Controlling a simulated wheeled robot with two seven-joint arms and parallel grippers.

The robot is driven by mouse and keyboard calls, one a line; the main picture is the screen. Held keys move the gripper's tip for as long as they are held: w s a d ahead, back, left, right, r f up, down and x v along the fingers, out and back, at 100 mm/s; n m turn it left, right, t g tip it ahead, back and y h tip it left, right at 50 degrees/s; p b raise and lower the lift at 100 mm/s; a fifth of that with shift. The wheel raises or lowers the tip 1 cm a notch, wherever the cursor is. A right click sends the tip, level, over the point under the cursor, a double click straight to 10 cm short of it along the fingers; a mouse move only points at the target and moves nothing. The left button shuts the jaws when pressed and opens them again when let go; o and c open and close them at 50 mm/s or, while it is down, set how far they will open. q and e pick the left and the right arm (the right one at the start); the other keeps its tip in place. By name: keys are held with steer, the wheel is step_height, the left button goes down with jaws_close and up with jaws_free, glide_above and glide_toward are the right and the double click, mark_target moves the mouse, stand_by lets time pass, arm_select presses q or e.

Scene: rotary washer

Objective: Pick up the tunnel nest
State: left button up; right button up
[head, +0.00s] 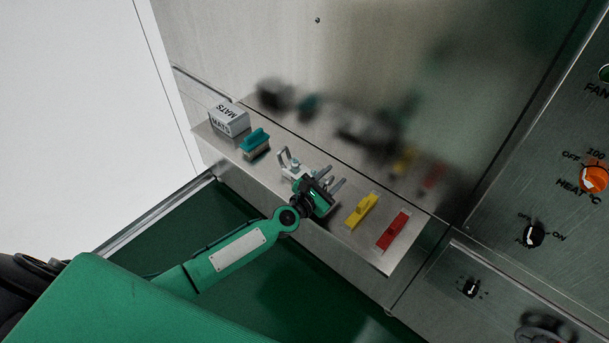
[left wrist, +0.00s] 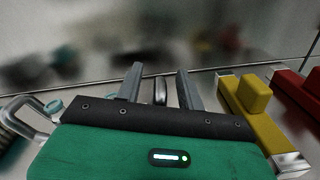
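No label marks the tunnel nest. A pale metal piece with a bent handle (head: 287,157) is on the steel shelf, partly hidden by my left gripper, and may be it. Its handle seems to show at the left of the left wrist view (left wrist: 22,112). My left gripper (head: 335,178) is over the shelf between this piece and a yellow block (head: 361,211). Its two fingers stand apart with a gap (left wrist: 159,82) between them. A small shiny rounded part (left wrist: 161,92) shows in that gap; I cannot tell whether it is touched. My right gripper is not in view.
On the steel shelf (head: 328,225) are a box marked MATS (head: 229,119), a teal-topped brush (head: 255,143) and a red block (head: 393,231). A reflective steel wall rises behind it. A control panel with knobs (head: 593,178) is at right.

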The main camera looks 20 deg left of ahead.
arm_select(q)
jaws_close()
steer(key=shift+r, duration=0.1)
